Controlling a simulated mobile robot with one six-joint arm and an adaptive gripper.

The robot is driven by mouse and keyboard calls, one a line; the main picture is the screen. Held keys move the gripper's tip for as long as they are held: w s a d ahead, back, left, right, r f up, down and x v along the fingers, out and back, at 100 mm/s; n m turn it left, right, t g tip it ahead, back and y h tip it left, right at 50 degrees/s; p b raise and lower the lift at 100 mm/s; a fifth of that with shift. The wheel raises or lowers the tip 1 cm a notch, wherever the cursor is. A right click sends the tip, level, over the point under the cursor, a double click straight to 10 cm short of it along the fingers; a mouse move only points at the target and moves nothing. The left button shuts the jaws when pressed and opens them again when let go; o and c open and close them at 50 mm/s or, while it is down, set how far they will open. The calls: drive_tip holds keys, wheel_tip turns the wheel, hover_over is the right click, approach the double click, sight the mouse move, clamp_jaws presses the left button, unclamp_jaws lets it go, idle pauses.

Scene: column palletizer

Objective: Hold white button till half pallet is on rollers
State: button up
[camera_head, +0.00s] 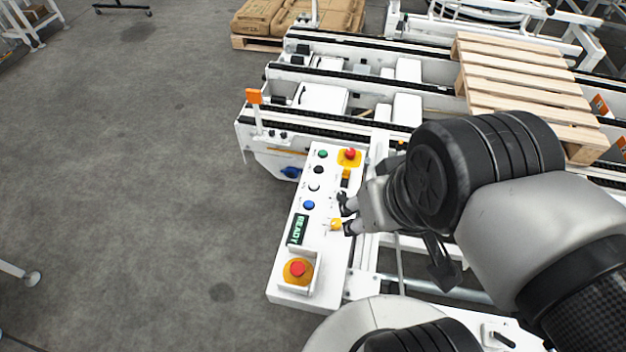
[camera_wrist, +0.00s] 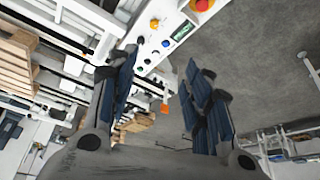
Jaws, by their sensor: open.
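The white button (camera_head: 314,187) sits on a white control panel (camera_head: 276,285), in a column between a black button (camera_head: 318,169) and a blue button (camera_head: 308,204). My gripper (camera_head: 346,213) is open and empty over the panel's right side, apart from the white button and to its right. In the wrist view the two fingers of my gripper (camera_wrist: 158,75) are spread, with the panel's button row beyond them. An empty wooden pallet (camera_head: 515,72) lies across the chain conveyor (camera_head: 375,83) at the right. Its right end runs past the white frame.
A green button (camera_head: 323,153), a lit READY display (camera_head: 297,229), a yellow switch (camera_head: 336,224) and red emergency stops (camera_head: 298,268) share the panel. An orange-topped post (camera_head: 254,97) stands at the conveyor's corner. Stacked brown sacks (camera_head: 300,17) lie behind.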

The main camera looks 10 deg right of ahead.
clamp_jaws()
idle(0.3)
idle(1.3)
